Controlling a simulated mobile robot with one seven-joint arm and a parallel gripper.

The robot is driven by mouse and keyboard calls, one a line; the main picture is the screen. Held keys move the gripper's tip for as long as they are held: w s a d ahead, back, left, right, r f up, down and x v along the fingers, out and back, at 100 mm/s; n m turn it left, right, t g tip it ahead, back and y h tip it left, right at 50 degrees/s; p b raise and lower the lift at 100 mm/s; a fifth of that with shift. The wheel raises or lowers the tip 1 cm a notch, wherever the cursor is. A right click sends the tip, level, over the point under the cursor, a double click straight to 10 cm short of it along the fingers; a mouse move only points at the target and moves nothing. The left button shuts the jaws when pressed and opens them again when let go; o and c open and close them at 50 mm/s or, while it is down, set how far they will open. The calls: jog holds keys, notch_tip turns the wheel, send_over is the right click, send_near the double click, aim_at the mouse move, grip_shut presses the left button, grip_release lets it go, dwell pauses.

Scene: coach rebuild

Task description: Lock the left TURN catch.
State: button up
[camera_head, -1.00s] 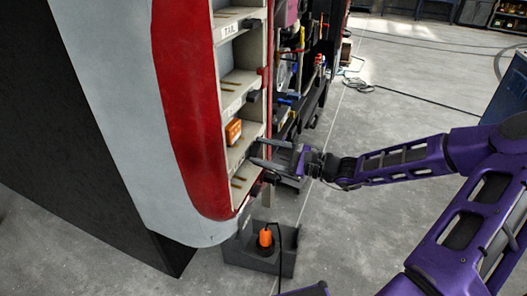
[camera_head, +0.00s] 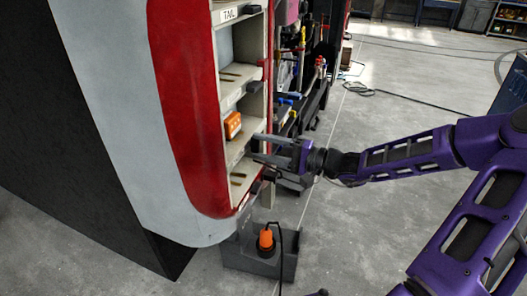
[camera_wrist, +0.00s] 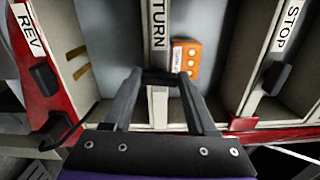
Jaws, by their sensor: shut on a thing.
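The TURN strip (camera_wrist: 158,30) is a pale divider with a black-lettered label in the wrist view. A dark catch (camera_wrist: 160,77) lies across this divider, below the label. My gripper (camera_wrist: 161,80) has one finger on each side of this catch and is shut on it. In the head view my gripper (camera_head: 257,148) reaches from the right to the front edge of the lower shelves, where it hides the catch. Whether the catch is locked cannot be told.
An orange block (camera_wrist: 186,58) sits in the bay beside the TURN strip. Dark catches show on the REV (camera_wrist: 45,80) and STOP (camera_wrist: 277,78) dividers. A grey bin (camera_head: 250,262) with an orange-and-black object (camera_head: 265,240) stands below. The floor at right is open.

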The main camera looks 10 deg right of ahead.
jog(key=shift+n+b, duration=0.35)
jog(key=shift+n, duration=0.35)
jog(key=o, duration=1.4)
jog(key=shift+c, duration=0.2)
jog(key=p+v, duration=0.1)
jog(key=v, duration=1.6)
jog(key=shift+s+d, duration=0.15)
